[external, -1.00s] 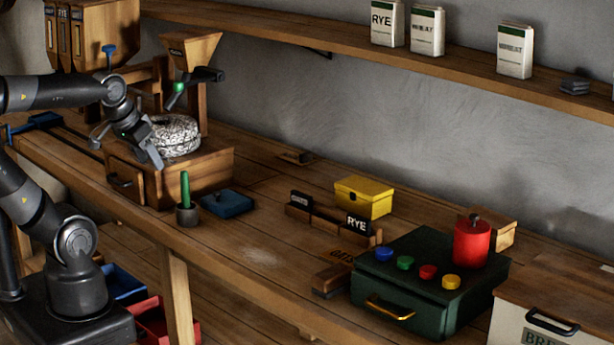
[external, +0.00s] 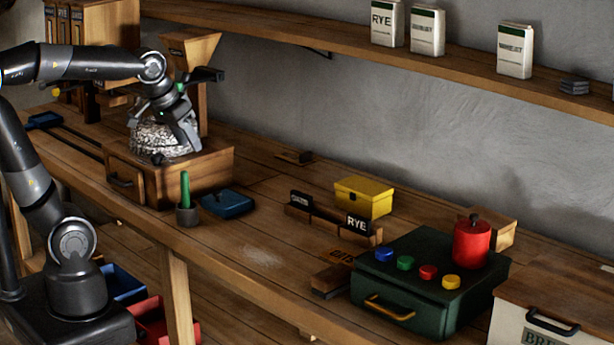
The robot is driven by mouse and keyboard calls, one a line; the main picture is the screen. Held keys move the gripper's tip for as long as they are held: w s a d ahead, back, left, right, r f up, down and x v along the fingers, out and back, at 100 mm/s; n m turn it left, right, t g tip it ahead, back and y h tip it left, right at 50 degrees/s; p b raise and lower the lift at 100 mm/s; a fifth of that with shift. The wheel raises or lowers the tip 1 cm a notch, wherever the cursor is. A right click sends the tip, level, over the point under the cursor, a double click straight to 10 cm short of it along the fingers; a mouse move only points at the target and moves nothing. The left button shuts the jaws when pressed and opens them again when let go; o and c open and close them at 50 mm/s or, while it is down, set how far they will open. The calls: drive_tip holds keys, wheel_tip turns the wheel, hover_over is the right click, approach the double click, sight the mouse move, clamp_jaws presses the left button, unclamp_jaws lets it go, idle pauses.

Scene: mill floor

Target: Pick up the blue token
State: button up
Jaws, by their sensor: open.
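The blue token (external: 384,254) is a small round disc on top of the dark green box (external: 420,310), at its left end in a row with a green token (external: 405,263), a red token (external: 428,272) and a yellow token (external: 451,282). My gripper (external: 190,143) is open and empty, in front of the speckled millstone at the left. It is far to the left of the blue token and higher in the picture. Nothing hides the token.
A red canister (external: 471,244) stands on the green box behind the tokens. A yellow box (external: 364,197) and a sign rack (external: 330,222) stand left of it.

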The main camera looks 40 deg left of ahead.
drive_tip(key=w+d, duration=0.8)
drive_tip(key=m+g, duration=0.1)
drive_tip(key=m, duration=0.1)
hover_over(384, 251)
drive_tip(key=s, duration=0.4)
wheel_tip(384, 251, down, 8)
drive_tip(key=x, duration=0.9)
drive_tip(key=shift+w+a+f, duration=0.15)
drive_tip(key=shift+a+f, duration=0.25)
drive_tip(key=shift+a, duration=0.05)
drive_tip(key=c, duration=0.7)
